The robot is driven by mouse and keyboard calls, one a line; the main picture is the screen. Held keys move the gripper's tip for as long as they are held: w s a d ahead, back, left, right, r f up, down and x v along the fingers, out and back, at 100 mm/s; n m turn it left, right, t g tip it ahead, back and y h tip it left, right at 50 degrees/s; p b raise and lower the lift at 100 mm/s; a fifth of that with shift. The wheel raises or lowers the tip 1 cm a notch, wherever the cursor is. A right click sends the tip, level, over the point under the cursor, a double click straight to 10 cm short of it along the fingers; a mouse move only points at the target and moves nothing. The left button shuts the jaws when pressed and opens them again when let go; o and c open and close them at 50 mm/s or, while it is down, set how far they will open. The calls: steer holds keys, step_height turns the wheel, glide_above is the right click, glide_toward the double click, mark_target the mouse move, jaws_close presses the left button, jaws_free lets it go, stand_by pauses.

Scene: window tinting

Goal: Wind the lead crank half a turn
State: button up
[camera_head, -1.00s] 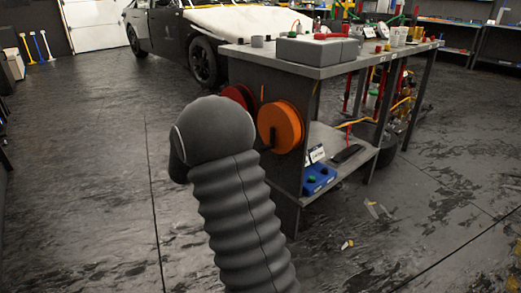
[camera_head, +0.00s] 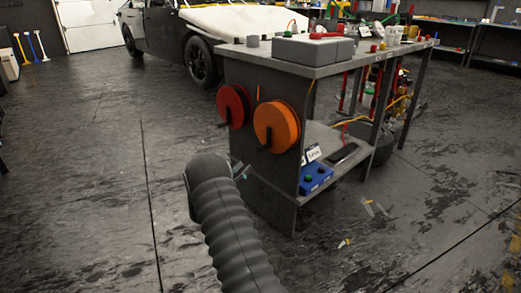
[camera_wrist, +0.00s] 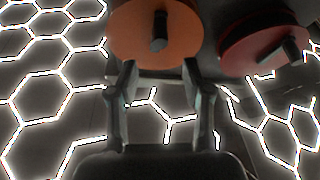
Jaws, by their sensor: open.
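Two round discs with dark crank handles sit on the end panel of the workbench. The red disc (camera_head: 231,104) is at left and the orange disc (camera_head: 279,122) at right. No marking shows which is the lead crank. In the wrist view the orange disc (camera_wrist: 135,35) is ahead, its dark handle (camera_wrist: 160,30) standing out beyond the gap between my fingers. The red disc (camera_wrist: 262,40) and its handle (camera_wrist: 291,47) lie to the right there. My gripper (camera_wrist: 157,72) is open and empty, apart from the handle. In the head view my arm hides most of it.
The workbench (camera_head: 345,66) carries a grey box (camera_head: 308,48) and small parts on top. A car (camera_head: 180,30) stands behind at left. Small scraps (camera_head: 345,243) lie on the floor. The left floor is clear.

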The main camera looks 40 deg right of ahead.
mark_target(261, 149)
steer(key=p+x, duration=0.1)
steer(key=x, duration=1)
steer(key=shift+d, duration=0.2)
jaws_close()
